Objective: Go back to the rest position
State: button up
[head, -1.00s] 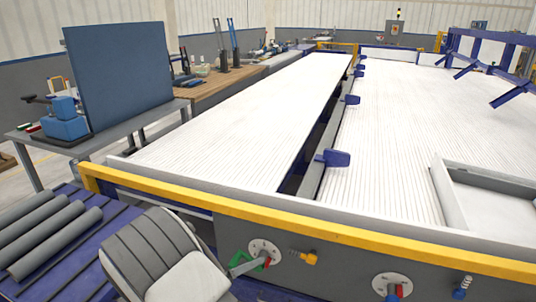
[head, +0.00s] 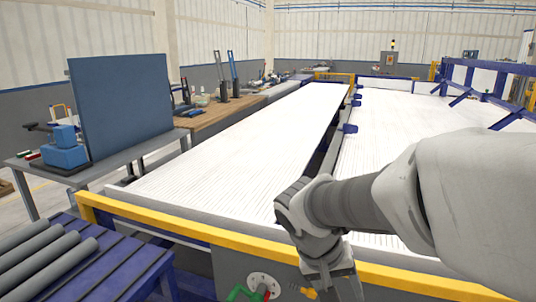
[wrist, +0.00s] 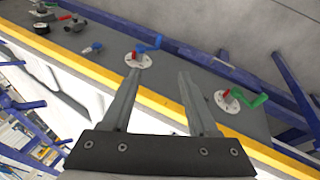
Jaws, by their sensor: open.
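My gripper (wrist: 158,78) is open and empty in the wrist view, its two fingers spread over the machine's front panel. One fingertip overlaps the view near a red and blue valve handle (wrist: 148,47); a green handle (wrist: 240,99) is to the right. I cannot tell any contact. In the head view my arm reaches in from the right, and its gripper end hangs down in front of the yellow rail (head: 180,232), at the bottom edge. Several grey pipes (head: 45,255) lie side by side on a blue rack (head: 125,270) at the lower left.
A long white ribbed bed (head: 235,145) stretches away behind the yellow rail. Blue clamps (head: 350,129) line its middle gap. A grey table with a blue panel (head: 122,100) stands at the left.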

jog(key=s+r+n+t+y, duration=0.2)
jog(key=s+r+t+y, duration=0.3)
jog(key=s, duration=0.5)
notch_tip(320, 180, up, 17)
jog(key=g+p, duration=0.1)
jog(key=p, duration=1.5)
jog(key=shift+d+r, duration=0.2)
jog(key=shift+d, duration=0.2)
jog(key=shift+w, duration=0.1)
